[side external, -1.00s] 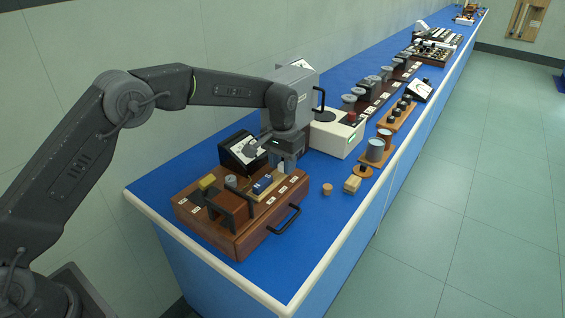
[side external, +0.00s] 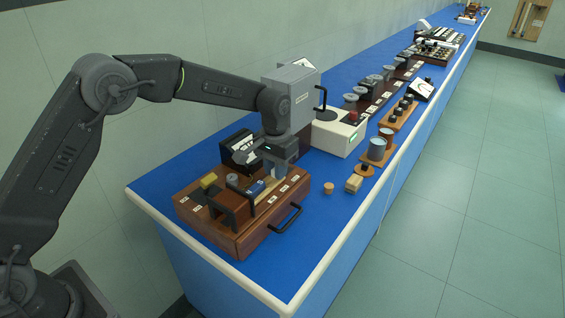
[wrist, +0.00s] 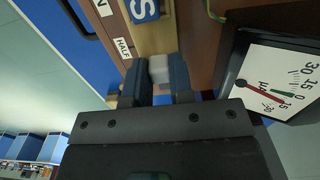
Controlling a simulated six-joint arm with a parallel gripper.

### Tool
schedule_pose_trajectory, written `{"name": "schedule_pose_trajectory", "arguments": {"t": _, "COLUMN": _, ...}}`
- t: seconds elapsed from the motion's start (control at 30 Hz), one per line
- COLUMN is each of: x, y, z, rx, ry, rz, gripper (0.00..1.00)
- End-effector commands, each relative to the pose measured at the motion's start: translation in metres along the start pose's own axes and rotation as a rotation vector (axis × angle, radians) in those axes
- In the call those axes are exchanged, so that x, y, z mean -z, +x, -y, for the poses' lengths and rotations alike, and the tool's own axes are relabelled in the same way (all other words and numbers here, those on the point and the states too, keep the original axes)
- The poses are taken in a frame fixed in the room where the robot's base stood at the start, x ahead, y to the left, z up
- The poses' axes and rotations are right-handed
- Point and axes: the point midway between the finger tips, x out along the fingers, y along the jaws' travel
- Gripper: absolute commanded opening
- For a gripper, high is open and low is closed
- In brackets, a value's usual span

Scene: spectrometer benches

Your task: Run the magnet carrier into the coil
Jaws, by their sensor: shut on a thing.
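The magnet carrier (side external: 256,188) has a blue magnet on a pale wooden strip on top of the wooden box (side external: 245,240). In the wrist view the blue magnet (wrist: 143,10) shows a white S. The brown coil (side external: 229,207) with dark end plates stands on the box, left of the magnet. The magnet is close to its near opening; I cannot tell if its front end is inside. My gripper (side external: 272,174) is over the box's right part. In the wrist view my gripper (wrist: 158,82) is shut on a pale block of the carrier (wrist: 159,68).
A dial meter (side external: 238,149) stands behind the box; it also shows in the wrist view (wrist: 272,82). A black handle (side external: 287,219) sticks out at the front. A cork (side external: 328,188) and wooden block (side external: 354,183) lie right. Blue bench surface is free in front.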

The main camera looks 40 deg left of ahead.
Motion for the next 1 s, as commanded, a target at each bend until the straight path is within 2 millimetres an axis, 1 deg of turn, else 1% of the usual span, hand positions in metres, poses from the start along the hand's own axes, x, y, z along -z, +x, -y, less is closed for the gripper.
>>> {"name": "schedule_pose_trajectory", "arguments": {"t": 0.03, "x": -0.009, "y": -0.002, "z": -0.001, "rx": 0.0, "ry": 0.0, "rz": 0.002, "gripper": 0.0}}
{"name": "schedule_pose_trajectory", "arguments": {"t": 0.2, "x": -0.037, "y": -0.002, "z": 0.0, "rx": 0.0, "ry": 0.0, "rz": 0.001, "gripper": 0.0}}
{"name": "schedule_pose_trajectory", "arguments": {"t": 0.3, "x": -0.051, "y": -0.001, "z": 0.0, "rx": 0.0, "ry": 0.0, "rz": 0.001, "gripper": 0.0}}
{"name": "schedule_pose_trajectory", "arguments": {"t": 0.4, "x": -0.061, "y": -0.001, "z": 0.0, "rx": 0.0, "ry": 0.0, "rz": 0.001, "gripper": 0.0}}
{"name": "schedule_pose_trajectory", "arguments": {"t": 0.53, "x": -0.066, "y": -0.001, "z": 0.0, "rx": 0.0, "ry": 0.0, "rz": 0.001, "gripper": 0.0}}
{"name": "schedule_pose_trajectory", "arguments": {"t": 0.8, "x": -0.068, "y": 0.0, "z": -0.001, "rx": 0.001, "ry": 0.0, "rz": 0.008, "gripper": 0.0}}
{"name": "schedule_pose_trajectory", "arguments": {"t": 0.83, "x": -0.068, "y": 0.0, "z": -0.001, "rx": 0.001, "ry": 0.0, "rz": 0.008, "gripper": 0.23}}
{"name": "schedule_pose_trajectory", "arguments": {"t": 1.0, "x": -0.067, "y": 0.0, "z": 0.0, "rx": 0.001, "ry": 0.0, "rz": 0.005, "gripper": 0.39}}
